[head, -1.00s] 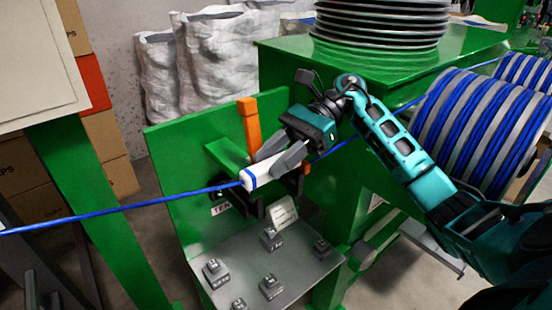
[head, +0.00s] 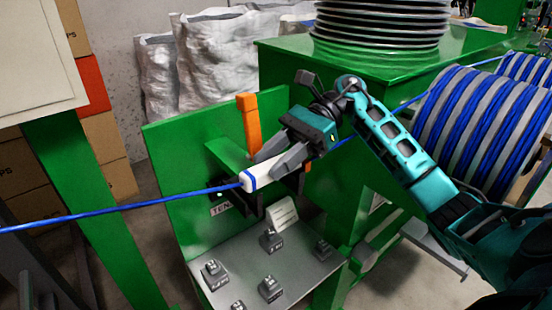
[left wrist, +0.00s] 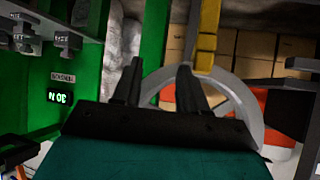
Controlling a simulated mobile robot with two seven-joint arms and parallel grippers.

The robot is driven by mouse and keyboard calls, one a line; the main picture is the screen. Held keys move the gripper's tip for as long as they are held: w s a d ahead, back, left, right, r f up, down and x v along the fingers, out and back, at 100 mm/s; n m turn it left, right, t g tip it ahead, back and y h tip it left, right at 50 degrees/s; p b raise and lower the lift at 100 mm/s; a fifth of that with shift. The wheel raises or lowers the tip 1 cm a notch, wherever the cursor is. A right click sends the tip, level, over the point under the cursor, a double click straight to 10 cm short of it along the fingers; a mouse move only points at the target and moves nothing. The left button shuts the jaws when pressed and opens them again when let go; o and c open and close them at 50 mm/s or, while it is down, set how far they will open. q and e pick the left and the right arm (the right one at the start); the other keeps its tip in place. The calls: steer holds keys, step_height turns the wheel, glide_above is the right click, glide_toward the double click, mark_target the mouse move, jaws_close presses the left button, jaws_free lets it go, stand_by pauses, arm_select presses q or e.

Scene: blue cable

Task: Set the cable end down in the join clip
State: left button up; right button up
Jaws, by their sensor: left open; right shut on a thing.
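The blue cable (head: 120,209) runs in from the left edge to a white end piece with a blue band (head: 263,176). My right gripper (head: 272,163) is shut on the white piece, in front of the green machine panel. Dark parts (head: 293,184) show just behind and below it; my gripper hides much of them, and I cannot tell if they are the join clip or whether the white piece touches them. My left gripper shows in the left wrist view (left wrist: 159,88), open with nothing between its fingers. I cannot make it out in the head view.
An orange upright bar (head: 248,122) stands close behind the right gripper. A grey control panel (head: 297,270) with several buttons lies below. Blue cable reels (head: 480,130) are at the right. In the left wrist view, a yellow bar (left wrist: 207,45) and a grey ring (left wrist: 245,100) lie beyond the fingers.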

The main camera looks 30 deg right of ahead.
steer(key=shift+f, duration=0.2)
stand_by(0.4)
steer(key=shift+f+b, duration=0.35)
steer(key=shift+b, duration=0.4)
steer(key=shift+f+b, duration=0.2)
steer(key=shift+b, duration=0.15)
steer(key=shift+f, duration=0.15)
